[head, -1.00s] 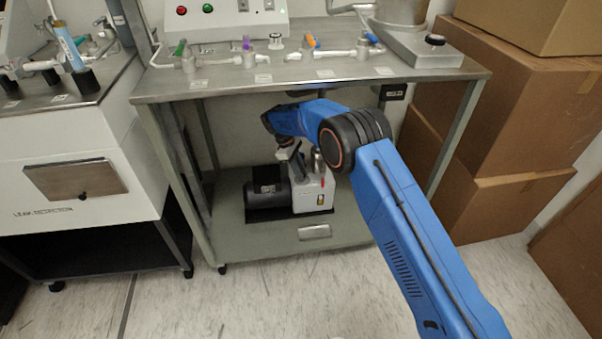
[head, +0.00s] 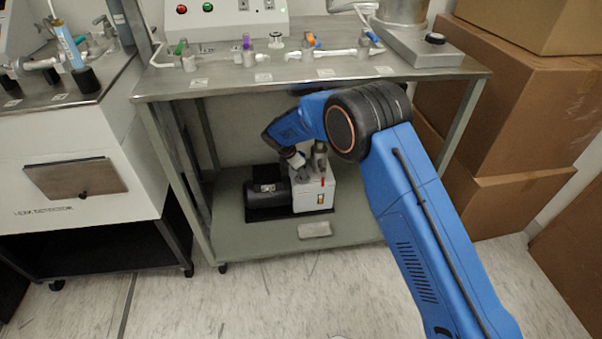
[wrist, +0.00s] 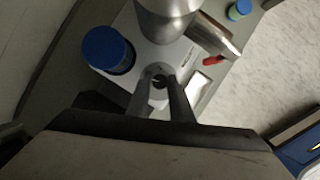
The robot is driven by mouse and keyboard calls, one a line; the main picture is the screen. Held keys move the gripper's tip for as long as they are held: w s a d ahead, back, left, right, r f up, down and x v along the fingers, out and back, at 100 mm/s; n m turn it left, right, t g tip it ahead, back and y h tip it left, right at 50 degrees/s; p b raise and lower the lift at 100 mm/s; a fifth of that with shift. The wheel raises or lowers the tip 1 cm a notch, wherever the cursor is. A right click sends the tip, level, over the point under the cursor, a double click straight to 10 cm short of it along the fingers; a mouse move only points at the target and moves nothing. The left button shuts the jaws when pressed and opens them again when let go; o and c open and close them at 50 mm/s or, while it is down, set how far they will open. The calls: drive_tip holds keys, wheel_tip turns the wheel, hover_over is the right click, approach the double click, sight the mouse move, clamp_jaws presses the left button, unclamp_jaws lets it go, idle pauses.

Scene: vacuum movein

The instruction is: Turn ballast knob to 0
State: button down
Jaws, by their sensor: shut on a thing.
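The vacuum pump (head: 316,197), a light grey block with a dark motor (head: 266,196) on its left, sits on the lower shelf of the bench. In the wrist view, the pump's top shows a blue cap (wrist: 108,50), a metal cylinder and a small red part (wrist: 210,61). My gripper (wrist: 160,82) is over the pump's top, its two fingers closed around a small dark knob, which looks like the ballast knob. The fingers cover most of the knob, and its pointer and marks cannot be read. In the head view, my gripper (head: 294,160) is partly hidden at the pump's top.
The steel bench top (head: 215,87) with valves and pipes is above the pump and my wrist. Bench legs stand on both sides. Cardboard boxes (head: 500,110) are stacked at the right. A white cabinet (head: 80,180) is at the left. The floor in front is clear.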

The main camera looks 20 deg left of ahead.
drive_tip(key=n+y, duration=0.1)
drive_tip(key=n, duration=0.3)
drive_tip(key=shift+d+n+t+y, duration=0.15)
drive_tip(key=shift+n+t+y, duration=0.15)
drive_tip(key=shift+t+y, duration=0.1)
drive_tip(key=shift+d+n+y, duration=0.1)
drive_tip(key=shift+n+y, duration=0.8)
drive_tip(key=shift+n, duration=1.3)
drive_tip(key=c, duration=1.6)
unclamp_jaws()
drive_tip(key=shift+o, duration=0.2)
drive_tip(key=shift+r, duration=0.15)
drive_tip(key=v, duration=1.1)
drive_tip(key=shift+r, duration=0.35)
drive_tip(key=shift+s+d, duration=0.1)
drive_tip(key=shift+s, duration=0.15)
